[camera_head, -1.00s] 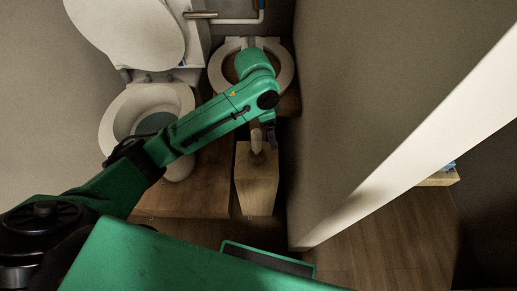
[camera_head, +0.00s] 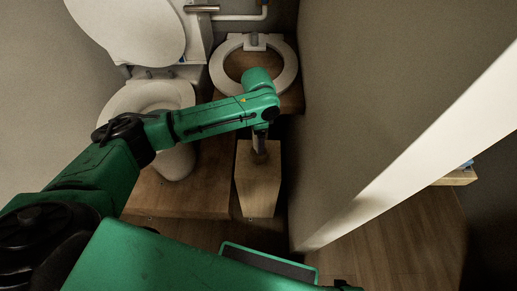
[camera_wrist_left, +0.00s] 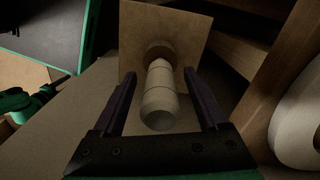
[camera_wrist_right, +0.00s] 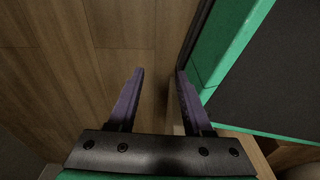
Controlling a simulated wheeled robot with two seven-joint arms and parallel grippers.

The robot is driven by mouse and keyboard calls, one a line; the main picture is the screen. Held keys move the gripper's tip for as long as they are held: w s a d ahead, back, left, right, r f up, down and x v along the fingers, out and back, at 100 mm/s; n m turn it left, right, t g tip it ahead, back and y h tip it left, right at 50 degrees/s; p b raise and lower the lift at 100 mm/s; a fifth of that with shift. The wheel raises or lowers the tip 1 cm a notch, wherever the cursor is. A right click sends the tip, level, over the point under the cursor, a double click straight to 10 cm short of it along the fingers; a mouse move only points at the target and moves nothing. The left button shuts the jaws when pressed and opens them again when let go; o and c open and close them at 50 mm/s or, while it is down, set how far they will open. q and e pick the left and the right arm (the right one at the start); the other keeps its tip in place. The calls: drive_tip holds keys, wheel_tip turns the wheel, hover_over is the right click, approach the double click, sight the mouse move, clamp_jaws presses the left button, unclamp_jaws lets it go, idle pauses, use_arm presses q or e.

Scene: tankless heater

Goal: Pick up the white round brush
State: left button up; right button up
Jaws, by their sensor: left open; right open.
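The pale, round handle of the white brush (camera_wrist_left: 159,97) stands up from a hole in the top of a wooden box (camera_wrist_left: 190,35), seen in the left wrist view. Its lower part is hidden in the box. My left gripper (camera_wrist_left: 159,74) is open, with one finger on each side of the handle and a gap on both sides. In the head view, my left gripper (camera_head: 260,137) is just above the wooden box (camera_head: 257,188) and mostly hides the handle. My right gripper (camera_wrist_right: 159,72) is open and empty over the wooden floor.
A white toilet (camera_head: 150,97) is left of the box, and a round white seat (camera_head: 287,72) lies on a wooden shelf behind it. A grey wall (camera_head: 350,110) rises close on the right. Wooden floor (camera_head: 385,235) is free beyond that wall.

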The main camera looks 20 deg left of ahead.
use_arm(q)
drive_tip(key=shift+f, duration=0.3)
drive_tip(key=shift+r, duration=0.1)
clamp_jaws()
